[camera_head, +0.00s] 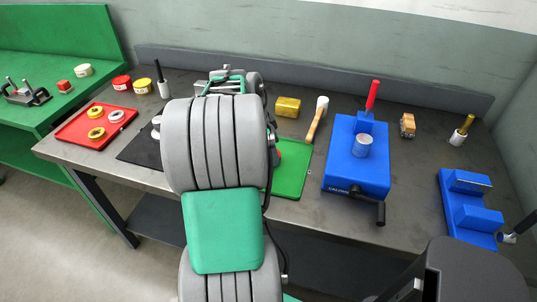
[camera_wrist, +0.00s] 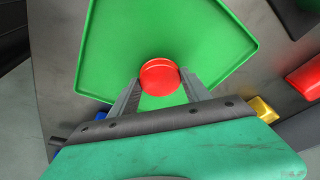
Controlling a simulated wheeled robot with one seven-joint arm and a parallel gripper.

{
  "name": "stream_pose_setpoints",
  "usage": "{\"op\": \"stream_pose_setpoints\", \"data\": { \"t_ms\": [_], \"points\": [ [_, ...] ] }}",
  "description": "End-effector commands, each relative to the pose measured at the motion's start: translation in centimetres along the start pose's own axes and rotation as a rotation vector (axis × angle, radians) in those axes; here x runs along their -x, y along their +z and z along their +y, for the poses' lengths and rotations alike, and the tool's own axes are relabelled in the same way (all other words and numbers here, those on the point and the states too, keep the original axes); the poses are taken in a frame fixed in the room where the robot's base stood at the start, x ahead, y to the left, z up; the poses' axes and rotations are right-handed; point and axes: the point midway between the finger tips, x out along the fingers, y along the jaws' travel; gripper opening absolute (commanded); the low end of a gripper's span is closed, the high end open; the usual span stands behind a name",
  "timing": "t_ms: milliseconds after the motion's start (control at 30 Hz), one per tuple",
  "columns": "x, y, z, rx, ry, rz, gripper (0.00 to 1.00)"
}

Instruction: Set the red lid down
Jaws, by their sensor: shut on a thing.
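The red lid (camera_wrist: 159,76) is a small round disc between my gripper's fingertips in the wrist view. My gripper (camera_wrist: 160,84) is shut on it, one grey finger at each side. The lid shows over the green tray (camera_wrist: 215,50); I cannot tell whether it touches the tray. In the head view my own arm covers much of the green tray (camera_head: 291,180), and only a bit of red shows at the arm's right edge. The gripper is mostly hidden there.
A red tray (camera_head: 75,134) with several small rings lies at the left. A blue press-like block (camera_head: 350,175) stands right of the green tray. A blue stepped block (camera_head: 468,215) is at the far right.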

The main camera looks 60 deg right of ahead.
Motion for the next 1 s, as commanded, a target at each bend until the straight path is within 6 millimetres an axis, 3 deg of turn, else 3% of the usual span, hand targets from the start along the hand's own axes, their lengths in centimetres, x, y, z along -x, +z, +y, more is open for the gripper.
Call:
{"op": "stream_pose_setpoints", "data": {
  "t_ms": [100,433,467,700,1000],
  "points": [
    [-1.5,0.5,0.1,0.001,0.002,-0.001,0.11],
    [-2.1,0.7,0.0,0.001,0.001,0.000,0.11],
    [-1.9,0.6,0.0,0.001,0.000,0.000,0.58],
    [-1.9,0.6,0.0,0.001,0.001,0.000,0.77],
    [-1.2,0.5,0.0,0.001,0.000,0.000,0.77]
  ]
}}
